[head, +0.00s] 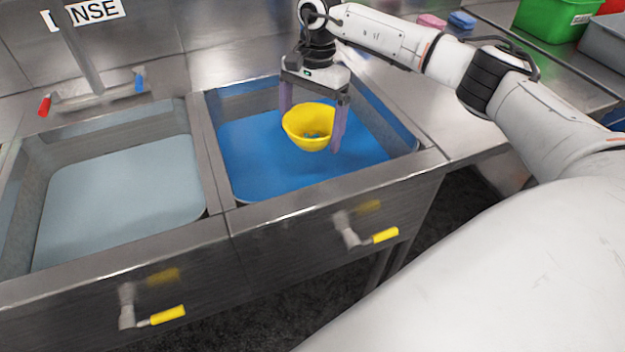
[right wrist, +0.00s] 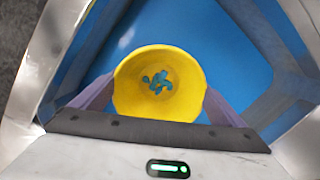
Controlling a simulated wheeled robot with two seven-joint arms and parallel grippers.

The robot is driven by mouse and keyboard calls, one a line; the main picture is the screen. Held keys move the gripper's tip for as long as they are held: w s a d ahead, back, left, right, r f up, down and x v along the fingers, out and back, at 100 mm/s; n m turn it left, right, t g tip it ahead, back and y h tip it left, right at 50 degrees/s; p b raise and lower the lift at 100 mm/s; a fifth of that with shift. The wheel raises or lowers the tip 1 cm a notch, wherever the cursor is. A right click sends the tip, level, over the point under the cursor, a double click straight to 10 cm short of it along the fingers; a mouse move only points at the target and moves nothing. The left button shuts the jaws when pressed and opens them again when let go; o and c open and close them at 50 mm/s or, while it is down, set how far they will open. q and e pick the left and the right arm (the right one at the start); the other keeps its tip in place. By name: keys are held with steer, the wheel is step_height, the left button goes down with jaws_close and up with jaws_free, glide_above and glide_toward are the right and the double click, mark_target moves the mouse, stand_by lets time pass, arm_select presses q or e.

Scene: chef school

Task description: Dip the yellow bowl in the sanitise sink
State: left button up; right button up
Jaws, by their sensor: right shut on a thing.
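The yellow bowl (head: 309,127) is between the two fingers of my right gripper (head: 312,128), which is shut on it. The bowl is at the blue-filled sink on the right (head: 213,150), tilted so its inside shows. In the right wrist view the yellow bowl (right wrist: 160,103) has blue patches at its bottom, with a finger on each side and blue around it. I cannot tell how deep the bowl sits in the blue liquid. The label of this sink is not in view. My left gripper is not in view.
A sink with pale liquid (head: 125,195) is at the left under a sign ending in "NSE". A tap with a red handle (head: 44,107) and a blue handle stands behind it. Yellow-handled levers (head: 385,236) stick out in front. A green crate (head: 553,20) is at the back right.

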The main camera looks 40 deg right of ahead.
step_height(320, 180, up, 8)
steer(key=p, duration=0.3)
steer(key=shift+f, duration=0.2)
stand_by(0.7)
